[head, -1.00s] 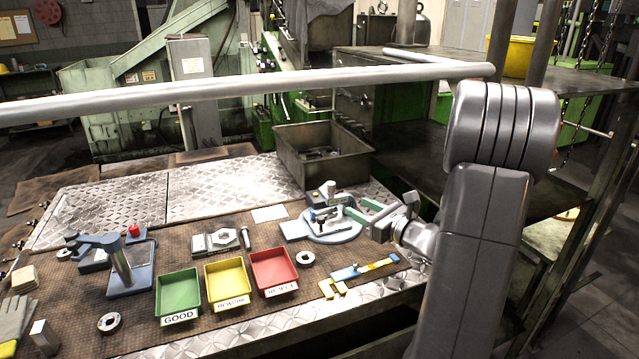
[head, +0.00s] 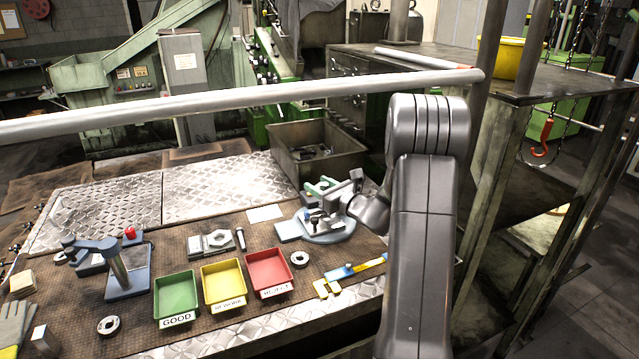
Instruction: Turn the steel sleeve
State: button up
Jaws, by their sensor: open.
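My gripper (head: 318,203) is over the round blue-grey fixture (head: 340,237) at the right of the bench. Its jaws are open, with greenish and grey finger parts around the fixture's upper parts. I cannot make out a steel sleeve for certain there; small steel parts on the fixture are partly hidden by the gripper and wrist. Steel rings lie on the mat: one (head: 299,259) right of the red tray and one (head: 109,325) at the front left. A steel bolt-like piece (head: 240,239) stands behind the trays.
The green GOOD tray (head: 176,299), yellow REWORK tray (head: 223,286) and red REJECT tray (head: 269,273) stand in a row. A yellow and blue caliper-like tool (head: 350,272) lies in front of the fixture. A metal bin (head: 330,163) stands behind it. A rail (head: 240,100) crosses above.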

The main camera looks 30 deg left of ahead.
jog(key=shift+a, duration=0.15)
jog(key=shift+c, duration=0.5)
jog(key=c, duration=0.9)
jog(key=shift+w+f+m+t+b, duration=0.15)
jog(key=shift+m+t+b, duration=0.3)
jog(key=shift+b, duration=0.7)
